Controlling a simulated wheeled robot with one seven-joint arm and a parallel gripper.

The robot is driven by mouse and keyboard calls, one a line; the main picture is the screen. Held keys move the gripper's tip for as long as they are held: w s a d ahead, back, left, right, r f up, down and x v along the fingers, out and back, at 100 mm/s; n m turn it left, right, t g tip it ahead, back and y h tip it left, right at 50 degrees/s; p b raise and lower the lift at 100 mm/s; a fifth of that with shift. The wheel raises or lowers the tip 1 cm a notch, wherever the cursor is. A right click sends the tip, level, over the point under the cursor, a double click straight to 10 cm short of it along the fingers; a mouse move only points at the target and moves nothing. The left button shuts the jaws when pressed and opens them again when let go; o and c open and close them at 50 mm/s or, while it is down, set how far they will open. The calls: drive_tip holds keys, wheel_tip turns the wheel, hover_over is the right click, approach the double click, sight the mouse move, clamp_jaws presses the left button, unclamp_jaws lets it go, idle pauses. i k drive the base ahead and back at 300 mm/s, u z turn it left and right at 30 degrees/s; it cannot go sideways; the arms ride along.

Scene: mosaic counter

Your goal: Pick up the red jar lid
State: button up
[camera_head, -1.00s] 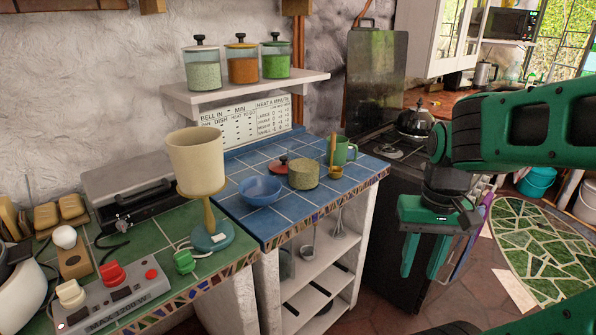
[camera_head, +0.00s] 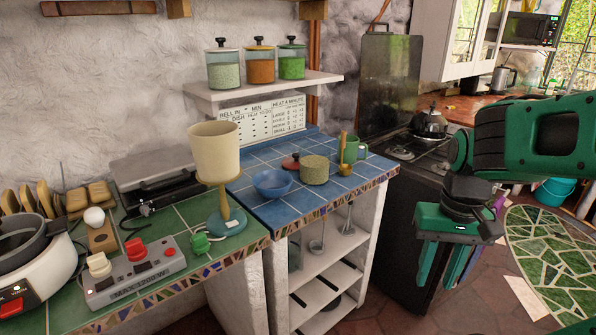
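The red jar lid (camera_head: 291,162) with a dark knob lies on the blue tiled counter (camera_head: 262,206). It sits behind the blue bowl (camera_head: 272,183) and the speckled jar body (camera_head: 315,170), which stands just to its right. Its lower front edge is partly hidden. My gripper (camera_head: 439,282) hangs at the right, in front of the dark stove, with its fingers pointing down. The fingers are apart with nothing between them. It is well to the right of the lid and not touching anything.
A brass pestle in a small mortar (camera_head: 345,168) and a green mug (camera_head: 354,149) stand right of the jar. A lamp (camera_head: 217,153) stands to the left. A shelf (camera_head: 262,91) with several lidded jars hangs above the counter. The stove (camera_head: 405,215) lies between counter and gripper.

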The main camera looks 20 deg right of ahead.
sight(292, 163)
drive_tip(key=k, duration=1.05)
drive_tip(key=z, duration=0.65)
drive_tip(key=i, duration=1.6)
drive_tip(key=u, duration=0.7)
drive_tip(key=i, duration=0.7)
drive_tip(key=u, duration=0.55)
